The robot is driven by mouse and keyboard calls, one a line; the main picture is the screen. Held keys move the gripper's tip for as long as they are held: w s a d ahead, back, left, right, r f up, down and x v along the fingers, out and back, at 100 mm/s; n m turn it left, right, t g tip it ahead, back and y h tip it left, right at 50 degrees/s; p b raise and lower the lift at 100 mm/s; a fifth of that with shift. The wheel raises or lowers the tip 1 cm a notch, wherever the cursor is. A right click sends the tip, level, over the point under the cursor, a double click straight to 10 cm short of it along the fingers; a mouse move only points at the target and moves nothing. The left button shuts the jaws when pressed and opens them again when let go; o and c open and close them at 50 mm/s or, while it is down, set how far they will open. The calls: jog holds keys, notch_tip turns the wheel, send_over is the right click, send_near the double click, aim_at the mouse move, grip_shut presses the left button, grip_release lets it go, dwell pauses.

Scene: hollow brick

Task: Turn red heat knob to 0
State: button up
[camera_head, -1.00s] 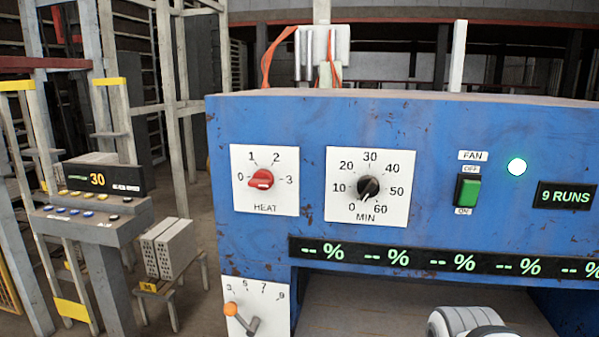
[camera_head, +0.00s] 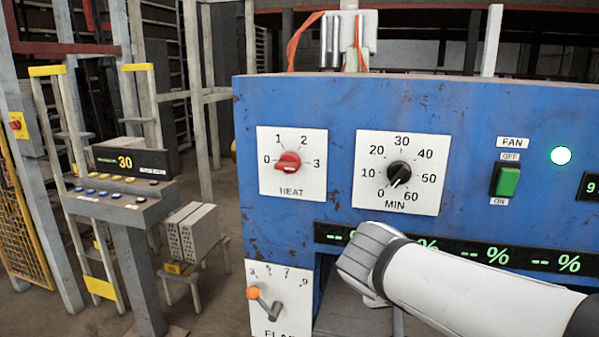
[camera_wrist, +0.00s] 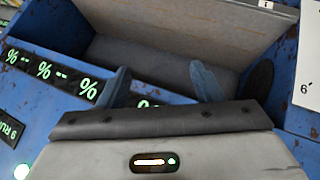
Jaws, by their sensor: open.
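The red heat knob (camera_head: 288,163) sits on a white square plate marked 0 to 3, on the front of the blue machine (camera_head: 340,100). Its grip bar lies roughly level, along the 0 to 3 line; I cannot tell exactly which mark it points at. My arm (camera_head: 480,285) reaches in from the lower right, below and right of the knob, apart from it. In the wrist view my gripper (camera_wrist: 162,85) is open and empty, facing the machine's lower opening and digit strip. The knob is not in the wrist view. The head view hides my fingers.
A black minute knob (camera_head: 399,173) and a green fan switch (camera_head: 507,181) are right of the heat plate. An orange-tipped flap lever (camera_head: 255,293) is below it. A control stand (camera_head: 125,200) and grey hollow bricks (camera_head: 190,235) stand left. The space before the heat knob is clear.

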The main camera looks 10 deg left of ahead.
jog(key=w+a+r+t+y, duration=0.1)
jog(key=w+a+r+t, duration=0.15)
jog(key=a+r, duration=0.35)
jog(key=w+a+r+t, duration=0.1)
jog(key=a+r+t, duration=0.3)
jog(key=a, duration=0.5)
jog(key=m+t+y, duration=0.1)
jog(key=t+y, duration=0.2)
jog(key=t, duration=0.1)
send_near(284, 166)
jog(key=w, duration=0.3)
jog(key=w+p, duration=0.1)
jog(key=w, duration=0.4)
jog(key=shift+w+d, duration=0.3)
jog(key=shift+w, duration=0.1)
jog(key=shift+f, duration=0.1)
